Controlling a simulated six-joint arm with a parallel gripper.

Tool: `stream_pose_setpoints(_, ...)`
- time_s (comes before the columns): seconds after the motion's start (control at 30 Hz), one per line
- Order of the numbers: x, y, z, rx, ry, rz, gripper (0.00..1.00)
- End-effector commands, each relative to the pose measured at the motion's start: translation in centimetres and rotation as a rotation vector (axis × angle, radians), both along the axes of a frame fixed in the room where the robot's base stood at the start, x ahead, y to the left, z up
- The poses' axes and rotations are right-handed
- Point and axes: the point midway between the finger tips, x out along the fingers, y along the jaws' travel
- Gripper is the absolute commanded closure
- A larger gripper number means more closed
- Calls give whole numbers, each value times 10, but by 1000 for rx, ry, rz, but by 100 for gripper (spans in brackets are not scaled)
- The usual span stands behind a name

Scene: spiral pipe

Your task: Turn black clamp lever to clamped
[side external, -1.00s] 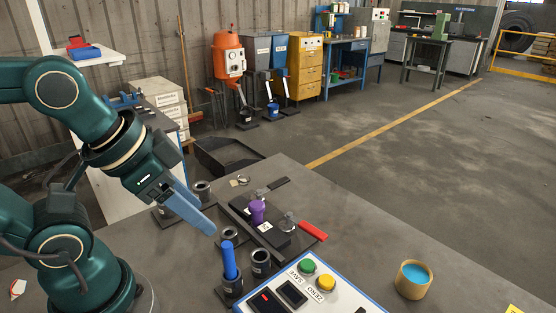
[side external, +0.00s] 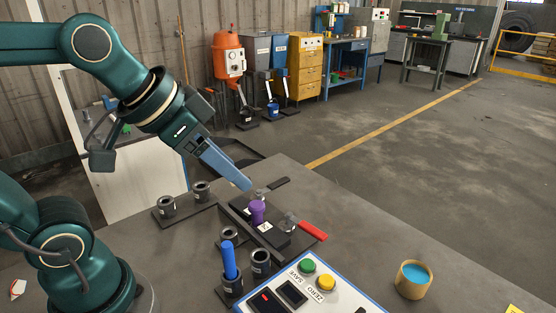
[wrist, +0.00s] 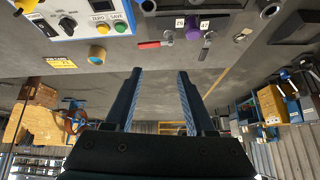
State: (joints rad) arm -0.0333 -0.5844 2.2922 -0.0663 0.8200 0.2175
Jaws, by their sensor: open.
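The black clamp lever (side external: 280,183) shows in the side external view at the far end of the dark fixture (side external: 240,218), pointing away to the right. In the wrist view a dark lever (wrist: 206,48) shows beside the purple part (wrist: 193,33). The purple part stands upright on the fixture in the side external view (side external: 257,212). The red lever (side external: 312,229) sticks out at the near end. My gripper (side external: 245,185) is above and to the left of the black lever, apart from it. In the wrist view its two fingers (wrist: 159,73) are spread with nothing between them.
A blue peg (side external: 229,260) stands in a dark holder near other black cups. The control box (side external: 330,296) with green and yellow buttons is at the front. A tan cup (side external: 413,280) with blue inside stands at the right. The table between is clear.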

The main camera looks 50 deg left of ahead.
Motion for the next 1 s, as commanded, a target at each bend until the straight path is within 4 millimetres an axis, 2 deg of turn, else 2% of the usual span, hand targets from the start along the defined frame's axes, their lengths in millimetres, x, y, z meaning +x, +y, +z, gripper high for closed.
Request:
stream_pose_setpoints(0.03, 16, 3, 5, 6, -2, -3, 45)
stream_pose_setpoints(0.13, 46, 10, 11, 16, -3, -13, 45)
stream_pose_setpoints(0.27, 87, 26, 9, 27, 4, -13, 45)
stream_pose_setpoints(0.47, 143, 60, -15, 27, 45, 14, 45)
stream_pose_setpoints(0.6, 171, 88, -47, 12, 91, 51, 45)
stream_pose_setpoints(0.8, 183, 116, -94, -25, 174, 114, 45)
stream_pose_setpoints(1.0, 178, 126, -119, -46, 228, 141, 45)
